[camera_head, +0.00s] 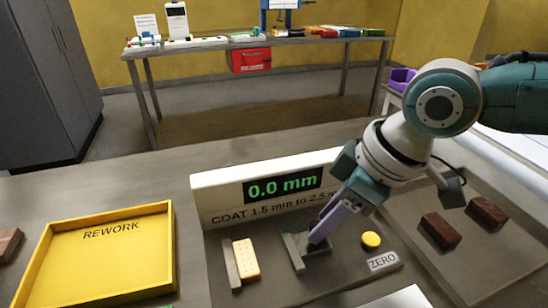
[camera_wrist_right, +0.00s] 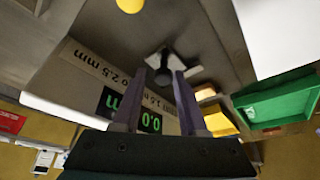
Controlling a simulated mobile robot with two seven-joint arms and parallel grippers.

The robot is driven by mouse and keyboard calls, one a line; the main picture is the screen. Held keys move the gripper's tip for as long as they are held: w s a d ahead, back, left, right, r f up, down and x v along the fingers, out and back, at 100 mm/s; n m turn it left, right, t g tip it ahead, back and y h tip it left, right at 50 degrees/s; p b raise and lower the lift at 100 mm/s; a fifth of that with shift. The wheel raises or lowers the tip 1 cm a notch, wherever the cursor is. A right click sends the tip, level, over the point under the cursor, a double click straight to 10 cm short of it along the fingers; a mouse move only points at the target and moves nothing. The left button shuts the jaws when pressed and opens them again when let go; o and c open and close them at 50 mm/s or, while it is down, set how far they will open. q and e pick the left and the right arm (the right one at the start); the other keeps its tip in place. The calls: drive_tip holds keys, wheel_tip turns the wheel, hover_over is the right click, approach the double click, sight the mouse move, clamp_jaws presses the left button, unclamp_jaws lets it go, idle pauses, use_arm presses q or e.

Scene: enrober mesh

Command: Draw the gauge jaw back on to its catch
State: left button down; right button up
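The gauge (camera_head: 290,190) is a dark bench unit with a white panel whose green display reads 0.0 mm. A biscuit (camera_head: 246,258) lies beside a thin upright plate (camera_head: 231,266) on its left. The gauge jaw (camera_head: 293,253) is a grey plate to the right, with a dark part behind it under my fingers. My right gripper (camera_head: 318,236) comes down over it. In the wrist view, its purple fingers (camera_wrist_right: 164,74) stand apart on either side of a dark knob (camera_wrist_right: 163,77); contact is unclear. The catch cannot be made out. My left gripper is out of view.
A yellow ZERO button (camera_head: 371,239) is close to the right of my fingers. A yellow REWORK tray (camera_head: 165,245) stands left of the gauge. Dark bars (camera_head: 440,230) lie on the right. A green tray (camera_wrist_right: 280,102) shows in the wrist view.

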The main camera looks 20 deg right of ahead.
drive_tip(key=shift+o, duration=1.2)
drive_tip(key=shift+r, duration=0.1)
use_arm(q)
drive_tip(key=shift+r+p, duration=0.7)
drive_tip(key=shift+p, duration=0.05)
use_arm(e)
drive_tip(key=v, duration=0.9)
drive_tip(key=shift+s+r, duration=0.2)
drive_tip(key=shift+r, duration=0.15)
drive_tip(key=shift+d, duration=0.1)
